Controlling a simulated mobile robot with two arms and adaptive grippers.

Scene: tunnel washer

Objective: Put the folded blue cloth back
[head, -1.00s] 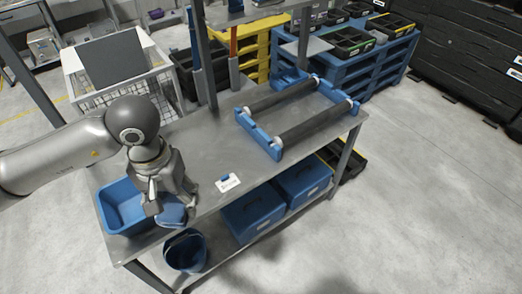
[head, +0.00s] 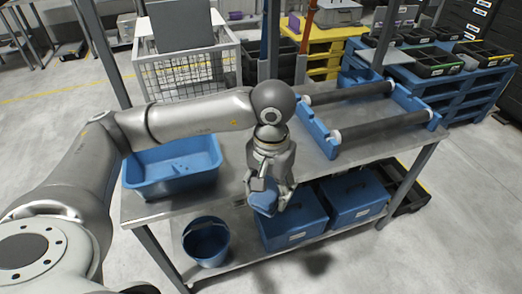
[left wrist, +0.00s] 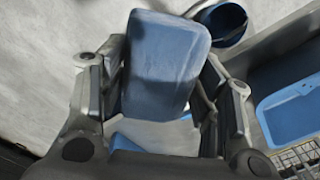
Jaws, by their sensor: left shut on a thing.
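My left gripper (head: 268,188) is shut on the folded blue cloth (head: 264,202). It holds the cloth at the front edge of the grey metal table (head: 225,190), to the right of the blue basin (head: 172,174). In the left wrist view the cloth (left wrist: 166,62) is a rounded, flat blue block between the fingers (left wrist: 163,95). A white surface with a blue patch shows just below it there; I cannot tell what it is. My right gripper is out of view.
A blue bucket (head: 207,246) and two blue lidded boxes (head: 292,222) (head: 352,202) are on the lower shelf. A blue frame with two dark rollers (head: 380,130) takes up the table's right part. A wire cart (head: 190,72) stands behind.

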